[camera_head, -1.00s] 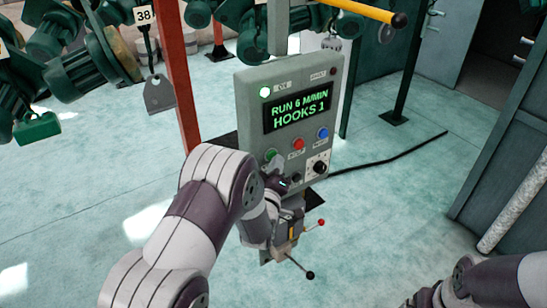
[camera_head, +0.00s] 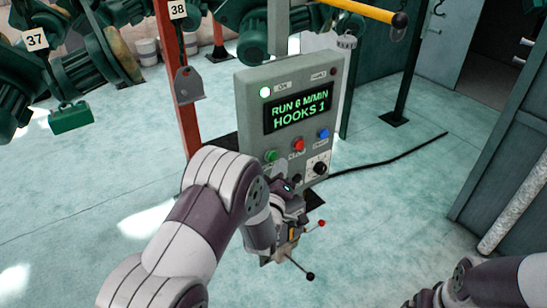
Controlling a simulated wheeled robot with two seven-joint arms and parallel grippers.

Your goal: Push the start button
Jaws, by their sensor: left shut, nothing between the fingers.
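The grey control panel (camera_head: 245,120) stands upright in the middle of the head view. Its display (camera_head: 298,112) reads "RUN 6 M/MIN HOOKS 1" in green. A lamp (camera_head: 265,92) at its upper left glows green-white. Below the display are a green button (camera_head: 271,156), a red button (camera_head: 299,145) and a blue button (camera_head: 323,133). My left gripper (camera_head: 280,172) is shut and empty, just below the green button, close to the panel's lower face. Its fingertips are hard to make out; I cannot tell whether they touch. My right arm shows at the lower right; its gripper is out of view.
A black knob (camera_head: 320,168) sits at the panel's lower right. A red post (camera_head: 188,120) stands behind left. Green hoist units with tags 37 (camera_head: 37,40) and 38 (camera_head: 178,9) hang at upper left. A yellow bar (camera_head: 365,11) crosses above. A black cable lies right.

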